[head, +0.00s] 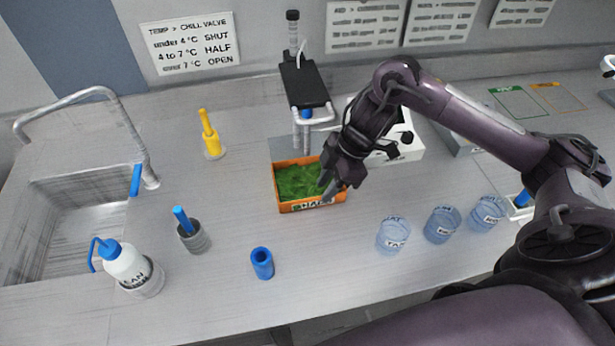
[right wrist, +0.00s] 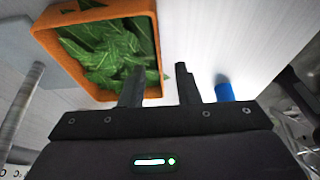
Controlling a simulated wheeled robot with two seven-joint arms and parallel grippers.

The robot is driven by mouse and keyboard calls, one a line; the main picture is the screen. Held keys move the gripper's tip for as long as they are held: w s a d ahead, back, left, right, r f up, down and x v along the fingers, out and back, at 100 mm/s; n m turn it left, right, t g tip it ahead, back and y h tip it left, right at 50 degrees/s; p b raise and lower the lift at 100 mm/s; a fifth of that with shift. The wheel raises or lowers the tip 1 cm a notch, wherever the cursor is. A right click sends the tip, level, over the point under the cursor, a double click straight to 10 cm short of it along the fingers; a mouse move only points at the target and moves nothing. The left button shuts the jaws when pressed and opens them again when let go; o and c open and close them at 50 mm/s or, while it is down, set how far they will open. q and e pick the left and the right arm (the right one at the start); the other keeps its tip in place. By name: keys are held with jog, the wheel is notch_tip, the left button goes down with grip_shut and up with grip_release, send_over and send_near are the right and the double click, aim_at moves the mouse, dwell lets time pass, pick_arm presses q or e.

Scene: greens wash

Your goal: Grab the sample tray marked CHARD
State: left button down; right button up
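The sample tray (head: 283,207) is a small orange box filled with green leaves, near the middle of the counter in the head view. Its front label is partly hard to read but looks like CHARD. It also fills the upper left of the right wrist view (right wrist: 48,45). My right gripper (head: 332,187) is at the tray's right side. In the right wrist view my right gripper (right wrist: 160,68) has its fingers apart, one over the leaves and one outside the tray's side wall, with nothing clamped. My left gripper is not in view.
A black-topped stand (head: 305,85) is behind the tray. A blue cup (head: 262,263) stands in front, with a grey pot (head: 194,236) to the left. Clear blue labelled beakers (head: 393,236) stand to the right. A sink (head: 75,220) is at far left.

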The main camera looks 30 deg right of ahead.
aim_at(308, 200)
jog(key=shift+w+a, duration=0.2)
jog(key=shift+a, duration=0.4)
jog(key=shift+w+a, duration=0.15)
jog(key=shift+a, duration=0.4)
jog(key=p+x, duration=0.1)
jog(key=x, duration=0.4)
jog(key=shift+f, duration=0.1)
grip_shut()
